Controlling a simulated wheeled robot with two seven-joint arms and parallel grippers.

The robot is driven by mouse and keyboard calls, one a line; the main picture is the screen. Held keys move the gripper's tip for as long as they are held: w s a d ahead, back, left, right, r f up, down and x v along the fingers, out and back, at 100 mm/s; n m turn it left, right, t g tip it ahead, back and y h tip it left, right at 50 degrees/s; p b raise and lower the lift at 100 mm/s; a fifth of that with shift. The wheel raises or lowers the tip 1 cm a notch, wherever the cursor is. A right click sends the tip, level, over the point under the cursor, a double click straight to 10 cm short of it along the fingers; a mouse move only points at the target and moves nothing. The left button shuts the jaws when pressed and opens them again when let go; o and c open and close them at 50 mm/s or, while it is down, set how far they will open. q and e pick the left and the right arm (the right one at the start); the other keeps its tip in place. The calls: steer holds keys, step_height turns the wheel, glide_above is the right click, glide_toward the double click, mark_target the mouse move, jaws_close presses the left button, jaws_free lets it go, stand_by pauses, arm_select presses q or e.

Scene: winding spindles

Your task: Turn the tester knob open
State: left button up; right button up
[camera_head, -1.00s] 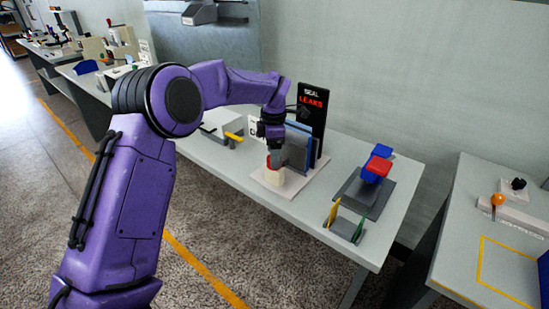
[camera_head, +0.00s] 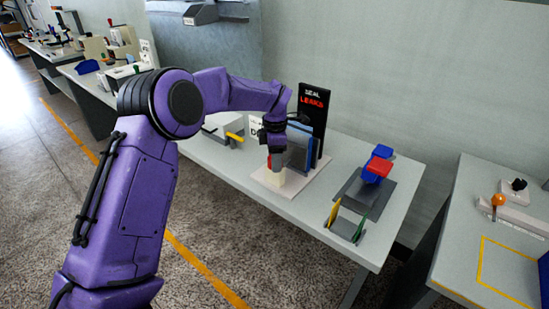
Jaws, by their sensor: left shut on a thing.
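The tester stands on a pale base plate (camera_head: 296,191) on the table, with a dark panel (camera_head: 314,112) whose display reads "SEAL LEAKS" in white and red. A blue-grey block (camera_head: 299,147) stands in front of the panel. My left gripper (camera_head: 277,160) points down at the front of the tester, shut on the knob, of which only a little red (camera_head: 269,162) shows beside the fingers. A cream post (camera_head: 282,177) shows below the fingertips. The gripper hides most of the knob. My right gripper is not in view.
A grey stand (camera_head: 365,193) with blue and red blocks is right of the tester. A holder with a yellow and a green plate (camera_head: 345,224) is near the front edge. A white device with a yellow handle (camera_head: 234,137) is on the left.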

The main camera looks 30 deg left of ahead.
arm_select(q)
steer(key=shift+n, duration=1.9)
steer(key=n+b, duration=0.2)
steer(key=n, duration=0.4)
steer(key=n+b, duration=0.3)
steer(key=n, duration=0.2)
steer(key=shift+f+n, duration=0.1)
steer(key=shift+n, duration=0.3)
steer(key=n+b, duration=0.3)
steer(key=n, duration=0.2)
steer(key=n+b, duration=0.4)
steer(key=n, duration=0.2)
steer(key=shift+b, duration=0.3)
steer(key=n+b, duration=0.5)
steer(key=n, duration=0.1)
steer(key=n+b, duration=0.3)
steer(key=n, duration=0.2)
steer(key=shift+n+b, duration=0.3)
steer(key=shift+b, duration=0.05)
steer(key=n+b, duration=0.2)
steer(key=n, duration=0.3)
steer(key=shift+n+b, duration=0.3)
steer(key=n+b, duration=0.1)
steer(key=n, duration=0.3)
steer(key=shift+n, duration=2.8)
